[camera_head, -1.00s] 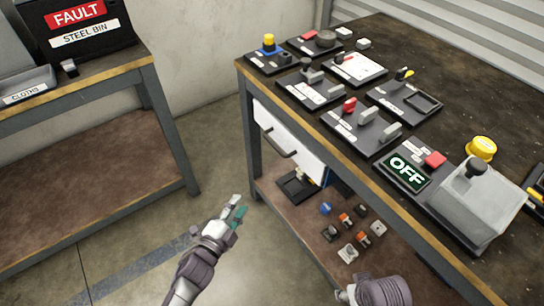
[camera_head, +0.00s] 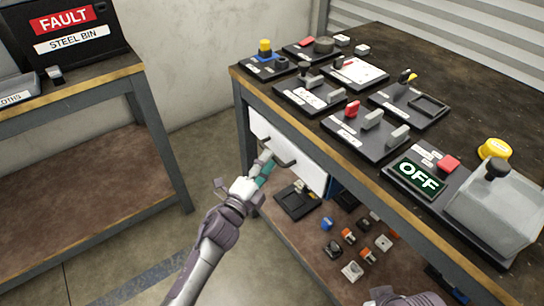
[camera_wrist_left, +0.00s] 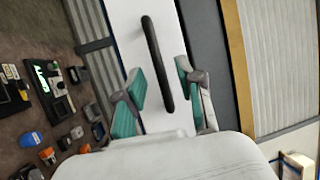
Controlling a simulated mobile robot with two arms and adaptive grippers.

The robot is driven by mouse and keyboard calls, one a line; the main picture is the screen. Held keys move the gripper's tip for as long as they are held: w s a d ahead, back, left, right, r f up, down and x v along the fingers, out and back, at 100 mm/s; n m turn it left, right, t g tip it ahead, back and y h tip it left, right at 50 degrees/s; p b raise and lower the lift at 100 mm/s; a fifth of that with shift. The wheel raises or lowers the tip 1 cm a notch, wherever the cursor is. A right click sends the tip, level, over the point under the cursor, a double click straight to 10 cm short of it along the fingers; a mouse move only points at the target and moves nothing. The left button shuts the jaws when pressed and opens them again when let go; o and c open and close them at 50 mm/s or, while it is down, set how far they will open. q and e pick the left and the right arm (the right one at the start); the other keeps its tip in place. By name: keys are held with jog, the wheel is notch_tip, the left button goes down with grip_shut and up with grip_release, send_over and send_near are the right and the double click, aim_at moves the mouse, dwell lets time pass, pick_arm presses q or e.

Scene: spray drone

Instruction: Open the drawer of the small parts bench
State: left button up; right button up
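The small parts bench (camera_head: 349,148) has a white drawer front (camera_head: 312,176) under its top, and the drawer looks closed. A dark bar handle (camera_head: 288,162) is on that front; the left gripper partly covers it in the head view. My left gripper (camera_head: 266,165) is at the drawer front. In the left wrist view, its teal fingers (camera_wrist_left: 161,82) are apart, one on each side of the black handle (camera_wrist_left: 157,60). Contact between fingers and handle cannot be told. Only a bit of my right arm shows at the bottom of the head view; its gripper does not.
Several switch panels and a grey box by an OFF display (camera_head: 417,176) stand on the bench top. The lower shelf holds a black tray (camera_head: 297,200) and several small parts. Another bench (camera_head: 150,110) stands at left, with open floor between.

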pick_arm(q)
jog(key=shift+x, duration=1.5)
jog(key=shift+c, duration=0.3)
grip_shut()
